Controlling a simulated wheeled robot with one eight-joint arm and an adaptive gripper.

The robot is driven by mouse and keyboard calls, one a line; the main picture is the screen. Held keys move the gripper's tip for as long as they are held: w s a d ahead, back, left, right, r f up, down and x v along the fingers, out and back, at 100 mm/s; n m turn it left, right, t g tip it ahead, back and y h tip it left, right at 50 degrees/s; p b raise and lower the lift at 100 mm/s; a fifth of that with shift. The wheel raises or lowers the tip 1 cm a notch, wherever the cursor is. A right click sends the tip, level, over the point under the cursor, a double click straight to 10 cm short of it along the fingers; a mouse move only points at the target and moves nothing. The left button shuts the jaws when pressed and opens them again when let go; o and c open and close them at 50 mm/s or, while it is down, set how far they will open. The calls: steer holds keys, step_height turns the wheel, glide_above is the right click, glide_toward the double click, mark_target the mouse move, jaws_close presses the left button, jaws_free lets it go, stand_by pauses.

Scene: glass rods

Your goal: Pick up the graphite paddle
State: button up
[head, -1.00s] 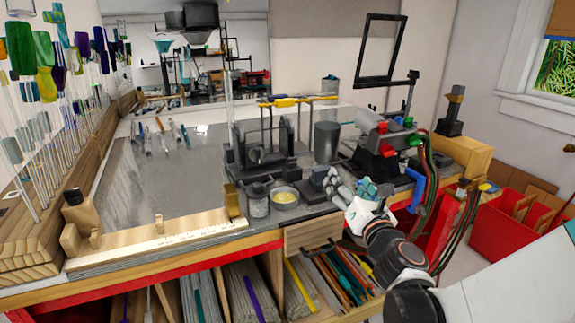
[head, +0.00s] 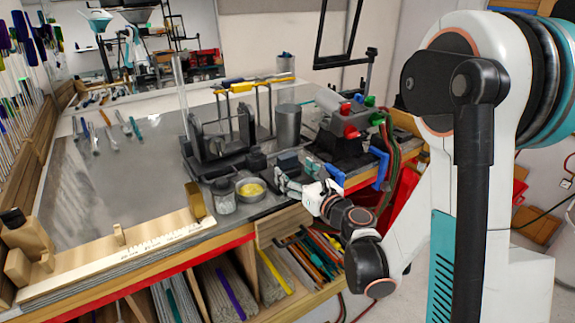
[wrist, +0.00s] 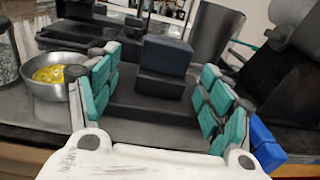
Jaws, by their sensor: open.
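In the wrist view my gripper (wrist: 157,72) is open, with teal-padded fingers spread wide and nothing held. Between and beyond the fingers a dark grey stepped block (wrist: 165,57) stands on a dark flat slab (wrist: 130,103). The block also shows in the head view (head: 288,163), at the bench's front edge. I cannot tell for sure whether this dark piece is the graphite paddle. In the head view my gripper (head: 300,184) is low at the bench's front edge, close to the block. Several slim hand tools (head: 105,120) lie at the back left of the bench; their kinds are unclear.
A metal bowl of yellow bits (head: 251,189) and a glass jar (head: 223,195) stand just left of my gripper. A grey cylinder (head: 287,125) is behind the block. A torch with coloured knobs (head: 350,120) and blue bracket stand at right. The bench's left middle is clear.

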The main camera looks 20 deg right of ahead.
mark_target(290, 163)
steer(key=shift+d+r+b+x, duration=0.1)
steer(key=shift+r+b+x, duration=0.1)
steer(key=shift+x, duration=0.7)
steer(key=shift+d+r+b+x, duration=0.1)
steer(key=shift+b+x, duration=0.15)
steer(key=shift+x, duration=0.7)
steer(key=shift+r+b+x, duration=0.1)
steer(key=shift+b+x, duration=0.1)
steer(key=shift+x, duration=0.7)
steer(key=shift+r, duration=0.1)
steer(key=c, duration=1.3)
